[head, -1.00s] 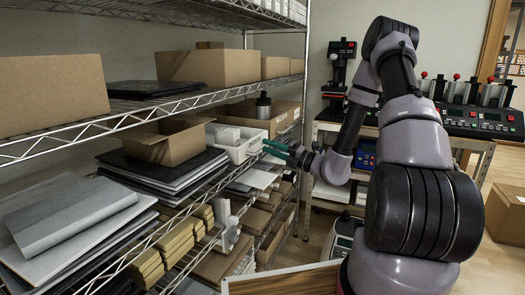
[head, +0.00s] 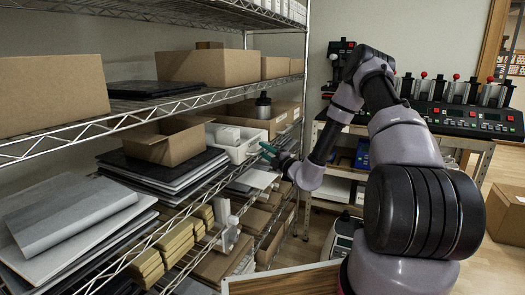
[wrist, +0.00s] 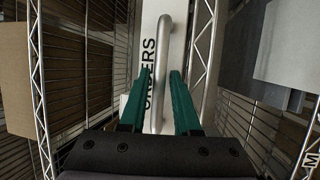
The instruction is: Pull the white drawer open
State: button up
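The white drawer (head: 243,151) is an open-topped white box on the middle shelf of the wire rack, with white items inside. In the wrist view its white front (wrist: 149,25) carries dark lettering, partly hidden, and a silver bar handle (wrist: 166,45). My gripper (wrist: 161,75) has green fingers, which stand apart, one on each side of the handle. I cannot tell whether either finger touches it. In the head view my gripper (head: 268,151) is at the drawer's right end.
Wire shelf rails (wrist: 207,60) run close beside the drawer front. A cardboard box (head: 172,140) sits left of the drawer, and a dark canister (head: 263,106) stands behind it. A bench with mug presses (head: 470,118) is at the right.

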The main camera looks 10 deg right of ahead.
jog(key=shift+w+a+r, duration=0.1)
jog(key=shift+w+a, duration=0.1)
jog(key=shift+w, duration=0.15)
grip_shut()
dwell(1.2)
